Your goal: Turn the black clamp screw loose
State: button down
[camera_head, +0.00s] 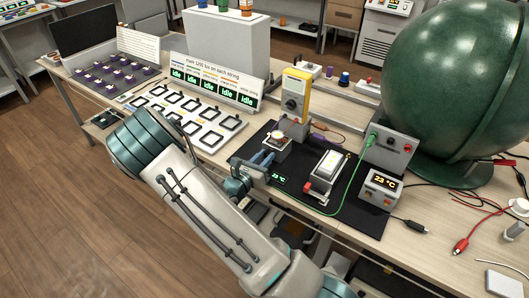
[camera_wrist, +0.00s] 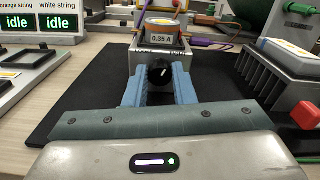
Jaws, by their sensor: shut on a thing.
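The black clamp screw (camera_wrist: 160,73) is a round black knob with a pale mark on its face. It is on the near side of a small grey-white block (camera_wrist: 174,52) that has a round orange-rimmed top and a label reading 0.35 A. My gripper (camera_wrist: 160,90) has its two blue fingers on either side of the knob and is shut on it. In the head view my gripper (camera_head: 265,158) reaches in from the front left at the block (camera_head: 277,146); there the knob is hidden by the fingers.
A black mat (camera_head: 360,213) lies under the block. A finned heatsink with a red knob (camera_wrist: 305,115) stands to the right. A yellow meter (camera_head: 297,85) stands behind, with a purple cable beside it. A green cable (camera_head: 345,190) crosses the mat. Idle displays (camera_wrist: 40,24) stand at left.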

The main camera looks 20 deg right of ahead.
jog(key=shift+r+n+p, duration=0.1)
jog(key=shift+n+p, duration=0.75)
jog(key=shift+n, duration=0.35)
jog(key=c, duration=1.2)
grip_release()
jog(key=shift+a, duration=0.1)
jog(key=b+v, duration=0.1)
jog(key=v, duration=1.2)
jog(key=shift+s+a, duration=0.25)
